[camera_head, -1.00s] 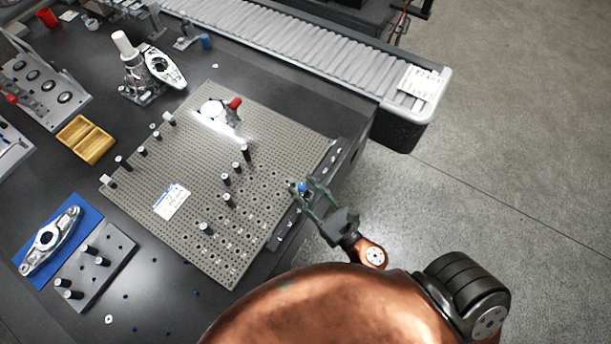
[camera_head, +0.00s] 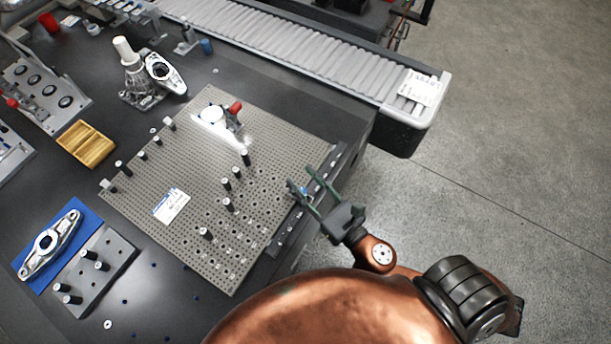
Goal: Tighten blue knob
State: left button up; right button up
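The blue knob (camera_head: 304,189) is small and sits at the right edge of the grey perforated plate (camera_head: 215,262), by the dark rail along that edge. My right gripper (camera_head: 300,178) has its two green fingers apart. In this view one finger lies to each side of the knob, and the knob is partly hidden by them. I cannot tell whether the fingers touch it. My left gripper is out of view.
Several black pins stand on the plate, with a red-knobbed clamp (camera_head: 235,108) at its back. A roller conveyor (camera_head: 300,58) runs behind the table. A yellow tray (camera_head: 86,144) and a blue mat (camera_head: 88,222) lie left. Floor is open at right.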

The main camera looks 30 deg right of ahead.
jog(key=shift+d+r, duration=0.1)
jog(key=shift+r, duration=0.6)
